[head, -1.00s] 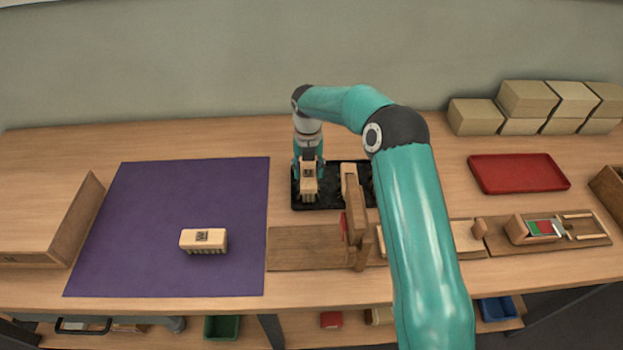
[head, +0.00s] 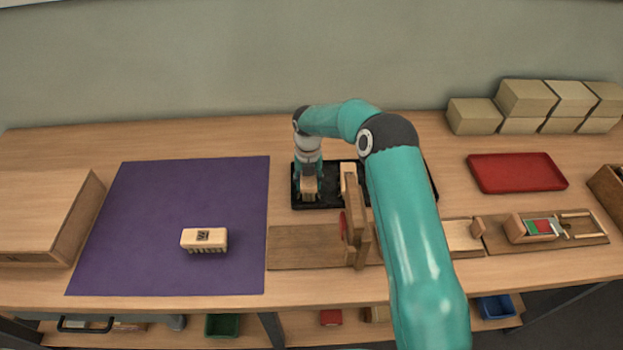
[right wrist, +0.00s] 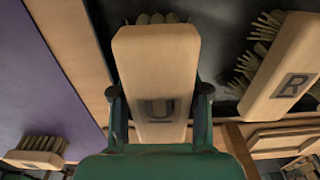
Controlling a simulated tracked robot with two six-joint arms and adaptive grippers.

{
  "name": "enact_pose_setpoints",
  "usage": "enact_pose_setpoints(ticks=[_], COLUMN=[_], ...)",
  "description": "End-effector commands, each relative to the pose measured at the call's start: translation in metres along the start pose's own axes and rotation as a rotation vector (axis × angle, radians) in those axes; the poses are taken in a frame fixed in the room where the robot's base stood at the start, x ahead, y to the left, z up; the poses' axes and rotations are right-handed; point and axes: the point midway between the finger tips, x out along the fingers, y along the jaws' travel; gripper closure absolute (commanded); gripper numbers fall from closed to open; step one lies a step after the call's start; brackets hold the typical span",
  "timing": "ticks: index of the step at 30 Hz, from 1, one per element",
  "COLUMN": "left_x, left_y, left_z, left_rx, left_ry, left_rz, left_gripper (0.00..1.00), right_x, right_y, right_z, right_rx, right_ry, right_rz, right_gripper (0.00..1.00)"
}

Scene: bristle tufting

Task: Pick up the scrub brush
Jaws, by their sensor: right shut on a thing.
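A scrub brush with a pale wooden block marked U (right wrist: 155,65) lies in the black tray (head: 295,187), its bristles partly visible at the far end in the right wrist view. My right gripper (right wrist: 160,98) is shut on this block, with a finger on each long side. In the head view the gripper (head: 309,177) comes down over the brush (head: 309,190) and hides most of its top. I cannot tell whether the brush is clear of the tray. A second brush marked R (right wrist: 285,75) lies beside it. My left gripper is out of view.
Another brush (head: 204,240) lies on the purple mat (head: 150,200). A wooden fixture with an upright piece (head: 357,220) stands just in front of the tray. A red tray (head: 517,172), stacked blocks (head: 527,98) and a wooden box (head: 50,210) occupy the sides.

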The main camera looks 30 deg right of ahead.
Motion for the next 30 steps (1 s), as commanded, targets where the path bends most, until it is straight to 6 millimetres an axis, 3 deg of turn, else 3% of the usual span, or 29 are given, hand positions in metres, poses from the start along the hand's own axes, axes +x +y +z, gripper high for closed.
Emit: enact_pose_setpoints(ticks=[11, 17, 20, 30], left_x=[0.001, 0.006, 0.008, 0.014], left_y=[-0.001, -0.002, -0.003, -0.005], left_z=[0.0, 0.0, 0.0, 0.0], left_rx=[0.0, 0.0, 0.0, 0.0], left_ry=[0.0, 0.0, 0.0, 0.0], left_rz=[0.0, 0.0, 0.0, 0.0], left_gripper=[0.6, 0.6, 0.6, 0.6], right_x=[-0.007, -0.028, -0.047, -0.141], right_y=[0.0, 0.0, 0.0, 0.0], right_z=[0.001, 0.001, 0.001, 0.001], right_rx=[0.0, 0.001, 0.001, 0.002], right_ry=[-0.002, -0.004, -0.006, -0.006], right_rz=[0.0, 0.001, 0.002, 0.003], right_gripper=[0.94, 0.94, 0.94, 0.94])
